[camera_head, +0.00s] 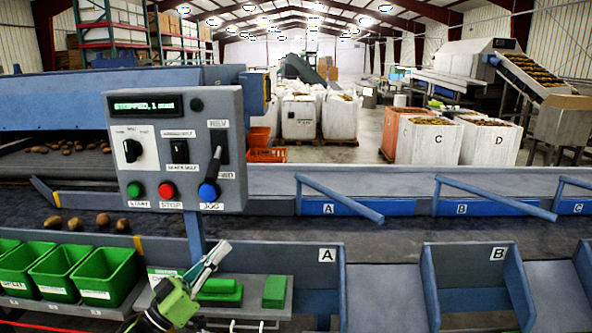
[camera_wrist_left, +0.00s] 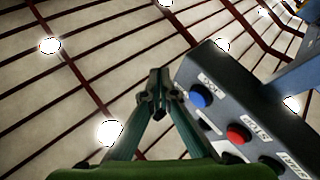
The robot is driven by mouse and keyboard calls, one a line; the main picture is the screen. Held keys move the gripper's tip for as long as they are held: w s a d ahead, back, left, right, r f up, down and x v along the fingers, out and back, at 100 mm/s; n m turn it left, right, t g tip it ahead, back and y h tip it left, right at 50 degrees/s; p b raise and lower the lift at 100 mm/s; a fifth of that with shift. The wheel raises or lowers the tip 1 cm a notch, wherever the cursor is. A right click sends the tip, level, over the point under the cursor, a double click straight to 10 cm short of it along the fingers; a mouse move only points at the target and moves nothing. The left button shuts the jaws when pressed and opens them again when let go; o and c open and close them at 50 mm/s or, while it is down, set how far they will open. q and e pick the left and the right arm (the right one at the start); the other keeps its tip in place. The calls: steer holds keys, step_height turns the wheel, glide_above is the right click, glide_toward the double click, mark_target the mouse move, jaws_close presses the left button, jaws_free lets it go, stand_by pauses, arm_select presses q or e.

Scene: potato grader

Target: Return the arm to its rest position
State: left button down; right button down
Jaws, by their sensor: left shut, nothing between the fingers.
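My left gripper (camera_head: 222,247) is shut and empty, in front of and below the grey control panel (camera_head: 226,130). Its fingers point up and to the right in the head view. In the left wrist view its closed fingertips (camera_wrist_left: 158,76) are against the ceiling, with the panel (camera_wrist_left: 225,75) close on the right. The panel carries a green start button (camera_head: 135,190), a red stop button (camera_head: 167,190) and a blue jog control (camera_head: 208,191). Its display (camera_head: 146,104) begins with "STOPPED". The gripper appears apart from the panel. My right gripper is not in view.
Green bins (camera_head: 103,271) stand at the lower left. Green blocks (camera_head: 274,291) lie on a grey shelf by my arm. A dark belt (camera_head: 400,232) with a few potatoes (camera_head: 102,219) runs behind. Chutes A and B (camera_head: 497,254) are at the lower right.

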arm_select(q)
steer(key=s+d+f+n+g+y, duration=0.1)
steer(key=s+f+n+y, duration=0.2)
steer(key=f, duration=0.4)
steer(key=s+f+n+g+y, duration=0.1)
steer(key=s+f+y, duration=0.3)
steer(key=f+y, duration=0.25)
steer(key=s+d+f+n+g+y, duration=0.1)
steer(key=s+f+n+y, duration=0.2)
steer(key=f, duration=0.4)
steer(key=s+a+f+m+g+y, duration=0.1)
steer(key=s+a+f+g, duration=0.2)
steer(key=s, duration=0.8)
steer(key=s+f+m+g+y, duration=0.1)
steer(key=s+f+g+y, duration=0.2)
steer(key=s, duration=0.7)
steer(key=s+a+f+m+g, duration=0.15)
steer(key=s+g, duration=0.35)
steer(key=s, duration=0.6)
step_height(320, 180, down, 27)
steer(key=s+g, duration=0.1)
steer(key=s+a+f, duration=0.1)
steer(key=s+f, duration=0.7)
steer(key=s+a+f+g, duration=0.1)
steer(key=s+a+f, duration=0.1)
steer(key=s+f, duration=0.6)
steer(key=shift+s+a+f, duration=0.25)
steer(key=shift+s, duration=0.5)
